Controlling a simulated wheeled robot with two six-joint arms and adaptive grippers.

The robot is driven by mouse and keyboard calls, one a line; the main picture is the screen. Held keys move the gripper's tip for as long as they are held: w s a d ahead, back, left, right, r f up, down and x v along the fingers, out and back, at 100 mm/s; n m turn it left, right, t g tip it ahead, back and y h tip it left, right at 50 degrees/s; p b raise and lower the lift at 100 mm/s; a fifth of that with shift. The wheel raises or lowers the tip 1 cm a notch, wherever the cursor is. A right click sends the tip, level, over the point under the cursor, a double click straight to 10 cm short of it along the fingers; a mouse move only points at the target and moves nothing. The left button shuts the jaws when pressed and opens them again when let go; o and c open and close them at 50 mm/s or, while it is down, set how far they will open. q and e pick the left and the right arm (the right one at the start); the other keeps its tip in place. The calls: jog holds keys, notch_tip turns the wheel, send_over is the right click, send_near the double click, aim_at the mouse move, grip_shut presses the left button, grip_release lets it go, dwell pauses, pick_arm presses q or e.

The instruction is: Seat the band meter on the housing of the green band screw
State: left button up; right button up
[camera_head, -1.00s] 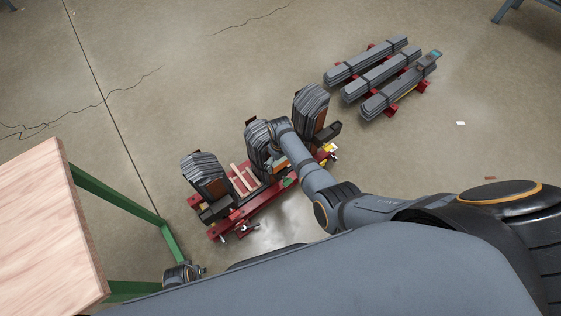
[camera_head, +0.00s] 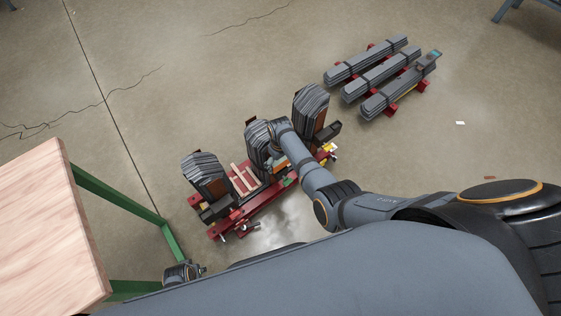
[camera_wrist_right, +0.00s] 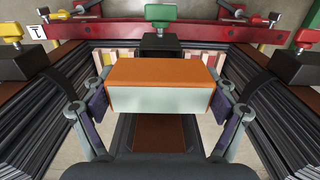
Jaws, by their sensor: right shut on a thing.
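My right gripper (camera_wrist_right: 165,103) is shut on the band meter (camera_wrist_right: 160,98), an orange-topped box with a pale front, gripped at its two ends. In the head view my right gripper (camera_head: 279,160) hangs over the middle core of the red stand. The green band screw (camera_wrist_right: 172,17) stands beyond the meter, with its dark housing (camera_wrist_right: 172,43) under it. The meter hides the housing's lower part; I cannot tell whether they touch. In the head view the green screw (camera_head: 288,182) shows beside the gripper.
A yellow screw (camera_wrist_right: 27,32) is at left and a red screw (camera_wrist_right: 307,38) at right. Dark layered cores (camera_head: 203,170) flank the middle one on the red stand (camera_head: 245,215). A wooden-topped table (camera_head: 45,225) stands at left. Grey bundles (camera_head: 372,62) lie at back right.

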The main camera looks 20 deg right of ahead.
jog(key=shift+p, duration=0.45)
dwell(0.6)
jog(key=shift+f+b, duration=1.05)
jog(key=shift+f, duration=0.15)
jog(key=o, duration=1.3)
jog(key=shift+r, duration=0.1)
notch_tip(320, 180, up, 12)
